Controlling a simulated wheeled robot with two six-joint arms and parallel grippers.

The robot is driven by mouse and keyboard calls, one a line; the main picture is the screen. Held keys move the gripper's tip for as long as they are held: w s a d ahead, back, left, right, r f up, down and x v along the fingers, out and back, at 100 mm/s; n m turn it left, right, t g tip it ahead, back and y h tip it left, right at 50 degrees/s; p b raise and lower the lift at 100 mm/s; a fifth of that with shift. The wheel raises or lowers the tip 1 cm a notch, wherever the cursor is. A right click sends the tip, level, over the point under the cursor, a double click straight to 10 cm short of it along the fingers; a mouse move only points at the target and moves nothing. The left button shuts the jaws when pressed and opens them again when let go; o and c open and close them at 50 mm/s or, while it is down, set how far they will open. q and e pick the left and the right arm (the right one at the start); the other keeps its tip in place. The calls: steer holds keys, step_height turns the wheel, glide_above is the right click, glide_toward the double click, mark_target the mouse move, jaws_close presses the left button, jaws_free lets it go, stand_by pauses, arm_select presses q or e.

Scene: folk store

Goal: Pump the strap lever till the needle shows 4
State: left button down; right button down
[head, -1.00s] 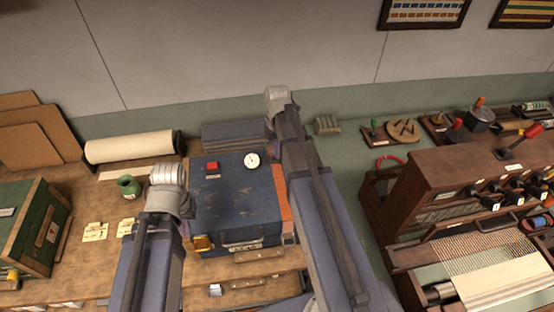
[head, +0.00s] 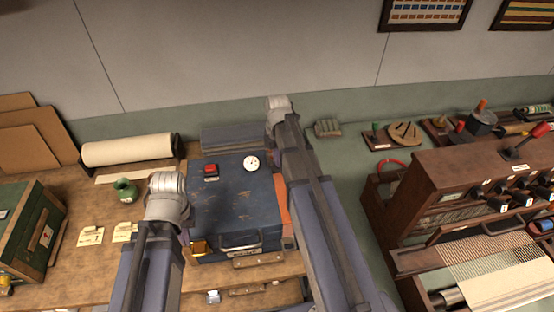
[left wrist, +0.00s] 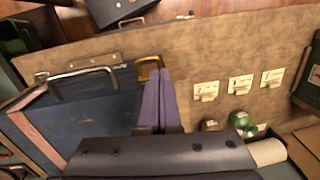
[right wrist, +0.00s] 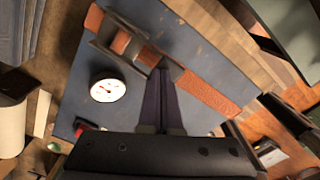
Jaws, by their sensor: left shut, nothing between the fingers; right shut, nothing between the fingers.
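The blue case (head: 235,205) lies on the wooden bench, with an orange strap (right wrist: 205,85) across its right side. A dark metal strap lever (right wrist: 125,42) sits on the strap. A round white gauge (right wrist: 107,88) with a red needle is on the lid; its numbers are too small to read. My right gripper (right wrist: 163,68) is shut and empty, its tips close to the lever; I cannot tell whether they touch. My left gripper (left wrist: 162,78) is shut and empty beside the yellow latch (left wrist: 149,67) at the case's front corner. My arms hide part of the strap in the head view.
A red-topped block (head: 210,171) sits on the lid. A green pot (head: 126,189), paper tags (head: 91,235) and a green box (head: 30,230) are to the left. A wooden cabinet with knobs (head: 445,180) and a loom (head: 495,265) stand to the right.

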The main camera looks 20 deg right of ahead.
step_height(320, 180, up, 9)
steer(key=p, duration=0.8)
steer(key=shift+f, duration=0.15)
stand_by(0.4)
steer(key=r+m+p, duration=0.1)
steer(key=m, duration=0.3)
steer(key=r+m+p, duration=0.1)
steer(key=m, duration=0.3)
steer(key=m+p, duration=0.1)
steer(key=m, duration=0.3)
steer(key=shift+w+r, duration=0.3)
steer(key=shift+r, duration=0.1)
steer(key=shift+f, duration=0.15)
